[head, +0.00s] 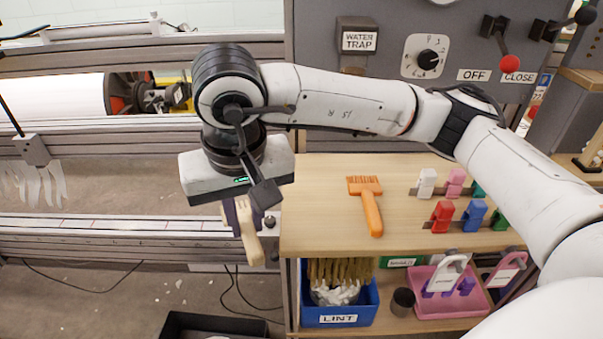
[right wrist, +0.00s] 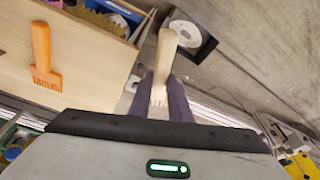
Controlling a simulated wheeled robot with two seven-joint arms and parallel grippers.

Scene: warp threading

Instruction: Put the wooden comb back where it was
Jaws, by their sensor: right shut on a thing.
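The wooden comb (head: 249,240) is pale and hangs below my right gripper (head: 243,212), to the left of the wooden shelf top and off its edge. The right gripper is shut on it. In the right wrist view the comb (right wrist: 165,62) points away from the camera between the two dark fingers (right wrist: 160,100), with its toothed end by the fingers. An orange comb (head: 366,205) lies on the wooden shelf top (head: 310,230); it also shows in the right wrist view (right wrist: 42,60). My left gripper is in neither view.
Several coloured clips (head: 443,216) stand at the right of the shelf top. Below are a blue LINT bin (head: 340,314), a dark cup (head: 402,302) and a pink tray (head: 455,300). A dark bin (head: 200,325) stands on the floor. The shelf top around the orange comb is clear.

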